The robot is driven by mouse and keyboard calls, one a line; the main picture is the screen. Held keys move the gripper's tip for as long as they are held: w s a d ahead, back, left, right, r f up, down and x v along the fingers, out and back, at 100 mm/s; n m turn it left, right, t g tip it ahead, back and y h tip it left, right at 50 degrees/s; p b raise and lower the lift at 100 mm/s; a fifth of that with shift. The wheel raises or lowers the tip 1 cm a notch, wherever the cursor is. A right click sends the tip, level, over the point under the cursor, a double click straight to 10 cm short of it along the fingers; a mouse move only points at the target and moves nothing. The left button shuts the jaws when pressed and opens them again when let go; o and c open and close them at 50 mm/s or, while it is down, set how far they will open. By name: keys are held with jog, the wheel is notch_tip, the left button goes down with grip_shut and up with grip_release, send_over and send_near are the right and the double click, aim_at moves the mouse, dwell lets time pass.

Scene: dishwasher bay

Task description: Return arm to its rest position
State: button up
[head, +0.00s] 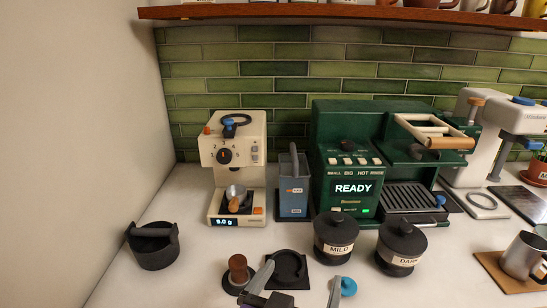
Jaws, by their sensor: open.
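My gripper (300,280) shows at the bottom edge of the head view, a little right of the middle. Its two grey fingers are apart, and I see nothing held between them. The left finger overlaps the area by a black tamping mat (304,285); the right one is beside a blue-knobbed item (347,286). Most of my arm is out of view, below the frame.
A cream grinder (233,155), blue-grey container (293,190) and green coffee machine (340,150) stand along the back. Black jars marked MILD (335,238) and DARK (401,248), a wooden-handled tamper (238,272) and a black knock bin (153,247) stand nearer.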

jog(key=s+a+f+n+t+y, duration=0.1)
jog(key=s+f+n+t+y, duration=0.1)
jog(key=s+f+n+y, duration=0.7)
jog(key=s+d+f+m+h, duration=0.1)
jog(key=s+d+m, duration=0.1)
jog(key=s+d, duration=0.6)
jog(key=s+d+f+m+g+h, duration=0.1)
jog(key=s+d+m+h, duration=0.1)
jog(key=s+d, duration=0.6)
jog(key=s+m, duration=0.1)
jog(key=s, duration=0.6)
jog(key=shift+d+m, duration=0.3)
jog(key=shift+d, duration=0.1)
